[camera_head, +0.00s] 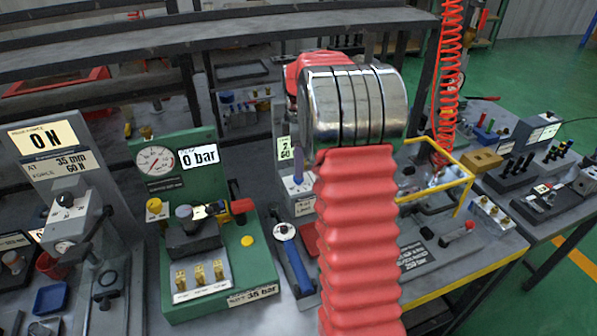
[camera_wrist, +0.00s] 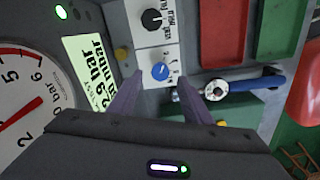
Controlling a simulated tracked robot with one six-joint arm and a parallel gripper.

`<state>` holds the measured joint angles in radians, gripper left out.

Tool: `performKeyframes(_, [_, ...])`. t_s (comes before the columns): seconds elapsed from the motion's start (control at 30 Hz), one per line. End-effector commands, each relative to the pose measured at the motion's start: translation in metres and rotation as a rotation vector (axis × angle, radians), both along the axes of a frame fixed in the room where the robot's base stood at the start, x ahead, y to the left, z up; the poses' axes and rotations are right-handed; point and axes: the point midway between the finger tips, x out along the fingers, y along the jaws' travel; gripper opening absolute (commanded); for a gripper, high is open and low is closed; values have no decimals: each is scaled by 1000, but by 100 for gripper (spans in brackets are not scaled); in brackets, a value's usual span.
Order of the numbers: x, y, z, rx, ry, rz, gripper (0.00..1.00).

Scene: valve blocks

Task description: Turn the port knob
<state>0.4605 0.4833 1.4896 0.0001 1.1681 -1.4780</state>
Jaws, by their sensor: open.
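In the wrist view a blue knob (camera_wrist: 160,71) with a pale pointer line sits on a white plate with small markings. A black knob (camera_wrist: 152,19) sits on another labelled white plate just above it. The lettering is too small and turned to tell which is named port. My gripper (camera_wrist: 160,80) is open, its two purple-grey fingers spread to the left and right of the blue knob, with nothing held between them. I cannot tell whether the fingers touch the knob.
In the wrist view a dial gauge (camera_wrist: 22,100) and a pale display (camera_wrist: 88,68) are at left. A blue-handled wrench (camera_wrist: 245,84) lies close to the right finger. Red (camera_wrist: 278,30) and green (camera_wrist: 228,32) trays are at upper right. A green gauge block (camera_head: 240,262) stands left of my arm.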

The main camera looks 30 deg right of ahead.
Motion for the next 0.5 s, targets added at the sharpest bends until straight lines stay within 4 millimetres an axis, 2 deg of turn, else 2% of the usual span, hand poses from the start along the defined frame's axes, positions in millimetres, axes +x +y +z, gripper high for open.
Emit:
performKeyframes(0.2, [-1, 0, -29, 1, 2, 0, 45])
performKeyframes(0.5, [0, 0, -37, -1, -1, 0, 45])
